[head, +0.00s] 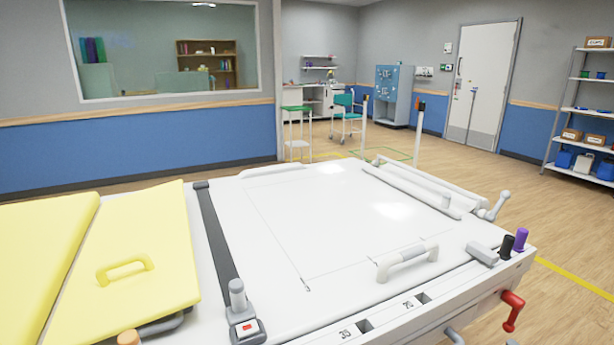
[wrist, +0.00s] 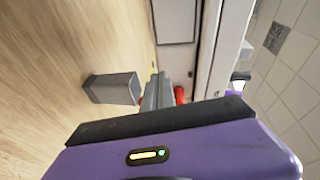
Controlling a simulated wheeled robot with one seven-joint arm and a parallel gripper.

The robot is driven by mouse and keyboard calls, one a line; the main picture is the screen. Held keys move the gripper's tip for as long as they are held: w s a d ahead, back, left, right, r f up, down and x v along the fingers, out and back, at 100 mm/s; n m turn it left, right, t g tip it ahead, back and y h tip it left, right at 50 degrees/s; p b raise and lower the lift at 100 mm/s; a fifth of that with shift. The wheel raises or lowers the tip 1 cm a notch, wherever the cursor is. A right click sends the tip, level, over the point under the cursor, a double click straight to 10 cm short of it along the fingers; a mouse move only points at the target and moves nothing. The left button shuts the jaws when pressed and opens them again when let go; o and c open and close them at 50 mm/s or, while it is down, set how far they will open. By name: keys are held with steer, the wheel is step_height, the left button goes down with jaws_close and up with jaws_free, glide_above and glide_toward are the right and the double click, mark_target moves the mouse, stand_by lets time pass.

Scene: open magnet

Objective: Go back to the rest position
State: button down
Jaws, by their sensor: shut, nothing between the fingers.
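My gripper (wrist: 158,92) shows in the wrist view as grey fingers together beyond the black edge of my purple wrist housing. It is shut, and I see nothing held in it. A small red part (wrist: 180,95) shows just right of the fingers, partly hidden. My arm and gripper do not show in the head view.
A large white table (head: 330,215) fills the front of the head view. It carries a yellow padded cover (head: 135,245), a dark strap (head: 215,240), a white handle (head: 408,261), black (head: 507,247) and purple (head: 522,240) knobs, and a red lever (head: 513,310). Open floor lies right.

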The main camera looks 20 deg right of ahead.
steer(key=s+a+f+n+g+h+p, duration=0.25)
steer(key=s+a+n+g+h, duration=0.2)
steer(key=s+a, duration=0.4)
steer(key=s+a+r+n+t+y+p, duration=0.1)
steer(key=s+a+r+n+y+p, duration=0.1)
steer(key=s+a+r+n, duration=0.2)
steer(key=s+a+r+n+t+y+p, duration=0.1)
steer(key=s+a+r+n, duration=0.4)
steer(key=a+r, duration=0.5)
steer(key=s+a+r+n+t+y+p, duration=0.1)
steer(key=s+a+r+n+y+p, duration=0.3)
steer(key=a, duration=1.6)
steer(key=shift+s+r+n, duration=0.45)
steer(key=shift+s+r, duration=0.95)
